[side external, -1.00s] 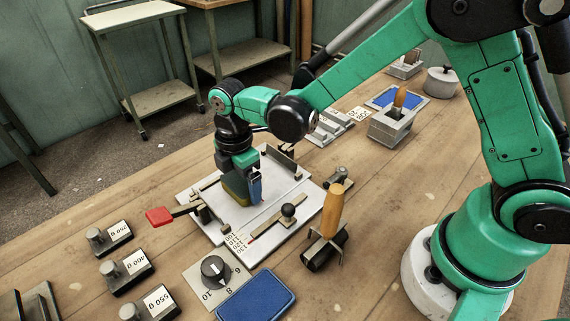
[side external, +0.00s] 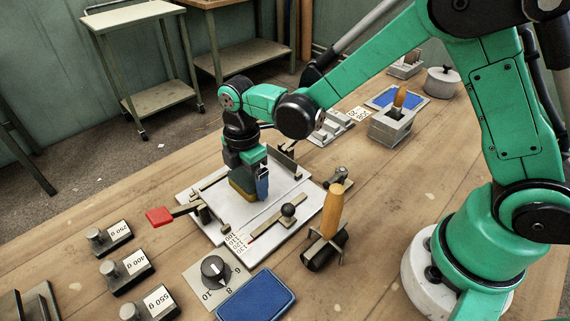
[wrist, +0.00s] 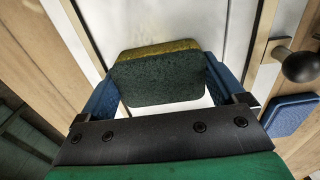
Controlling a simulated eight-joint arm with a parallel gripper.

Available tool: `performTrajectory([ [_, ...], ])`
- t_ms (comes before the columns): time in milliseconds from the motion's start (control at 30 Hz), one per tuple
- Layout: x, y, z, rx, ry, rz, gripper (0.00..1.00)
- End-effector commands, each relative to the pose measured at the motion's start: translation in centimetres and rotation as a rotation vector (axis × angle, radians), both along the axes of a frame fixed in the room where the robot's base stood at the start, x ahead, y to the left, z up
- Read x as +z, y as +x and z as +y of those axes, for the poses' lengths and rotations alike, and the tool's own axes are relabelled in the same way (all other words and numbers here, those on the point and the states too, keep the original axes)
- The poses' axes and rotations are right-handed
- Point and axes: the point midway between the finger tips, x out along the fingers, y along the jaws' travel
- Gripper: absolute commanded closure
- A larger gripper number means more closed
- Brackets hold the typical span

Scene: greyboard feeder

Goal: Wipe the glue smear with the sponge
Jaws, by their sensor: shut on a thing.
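My gripper (side external: 250,190) is over the white feeder plate (side external: 284,196) in the side view, pointing down. Its blue fingers are shut on a sponge (wrist: 160,80) with a dark green body and a yellow layer, seen between them in the wrist view. I cannot make out the glue smear; the sponge and gripper cover part of the plate.
A wooden-handled roller (side external: 333,212), a dial (side external: 214,270) and a blue pad (side external: 256,295) lie nearby. Labelled weights (side external: 126,268) stand at the left.

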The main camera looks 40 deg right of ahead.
Motion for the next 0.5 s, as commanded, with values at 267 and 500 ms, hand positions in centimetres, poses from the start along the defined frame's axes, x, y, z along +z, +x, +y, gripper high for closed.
performTrajectory([
  [267,-0.1,0.0,-2.6,-0.002,0.0,0.0,0.6],
  [500,0.2,0.0,-4.8,-0.003,0.0,0.0,0.6],
])
